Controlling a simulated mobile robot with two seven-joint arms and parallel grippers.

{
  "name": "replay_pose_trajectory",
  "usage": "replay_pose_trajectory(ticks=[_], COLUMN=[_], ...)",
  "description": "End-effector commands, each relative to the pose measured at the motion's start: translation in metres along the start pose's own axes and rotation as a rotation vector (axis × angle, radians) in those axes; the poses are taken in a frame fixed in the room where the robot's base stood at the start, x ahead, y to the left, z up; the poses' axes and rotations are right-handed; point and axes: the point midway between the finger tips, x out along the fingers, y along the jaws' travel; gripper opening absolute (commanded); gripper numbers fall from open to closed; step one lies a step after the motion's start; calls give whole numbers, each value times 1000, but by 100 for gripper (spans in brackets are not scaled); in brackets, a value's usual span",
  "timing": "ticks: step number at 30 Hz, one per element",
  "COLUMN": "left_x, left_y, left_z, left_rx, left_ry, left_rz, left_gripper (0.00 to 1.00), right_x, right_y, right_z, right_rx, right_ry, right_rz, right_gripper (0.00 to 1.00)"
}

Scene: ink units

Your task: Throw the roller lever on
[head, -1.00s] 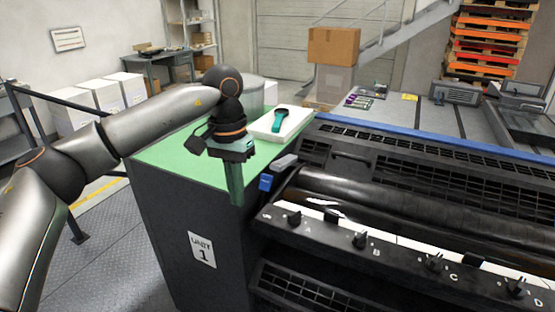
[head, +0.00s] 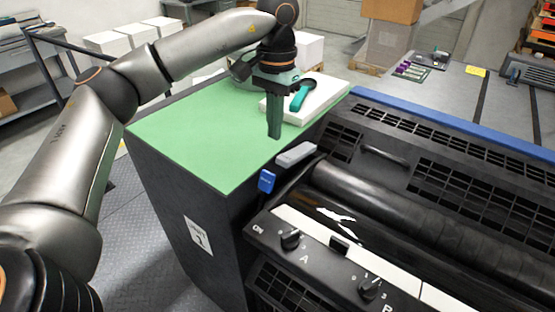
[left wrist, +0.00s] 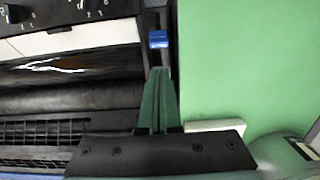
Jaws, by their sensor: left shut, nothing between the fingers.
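The roller lever, with a blue grip (head: 266,181), stands at the near left end of the black press roller (head: 390,212), beside the green-topped cabinet. Its blue grip also shows in the left wrist view (left wrist: 158,39), just beyond my fingertips. My left gripper (head: 274,134) points down with its green fingers shut and empty. It is above the cabinet's right side, behind the lever and apart from it. In the left wrist view the shut fingers (left wrist: 158,72) line up with the gap between press and cabinet. My right gripper is not in view.
The green cabinet top (head: 195,140) is largely clear. A white pad (head: 325,92) with a teal-handled tool (head: 302,95) lies behind my gripper. A light grey block (head: 296,154) sits close to the lever. Black knobs (head: 290,239) line the press's front panel.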

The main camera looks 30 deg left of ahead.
Motion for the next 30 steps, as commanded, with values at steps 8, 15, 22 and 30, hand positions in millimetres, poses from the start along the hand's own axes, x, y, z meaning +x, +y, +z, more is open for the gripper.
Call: replay_pose_trajectory(ticks=[8,15,22,30], left_x=[12,54,88,101], left_y=[0,0,0,0], left_z=[0,1,1,0], left_rx=[0,0,-1,-1], left_ry=[-2,-4,-2,0], left_rz=[0,-1,0,0], left_gripper=[0,0,0,0], right_x=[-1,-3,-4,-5], right_y=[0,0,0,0], right_z=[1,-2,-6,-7], right_rx=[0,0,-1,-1], right_ry=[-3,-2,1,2], right_rz=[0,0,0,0], right_gripper=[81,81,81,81])
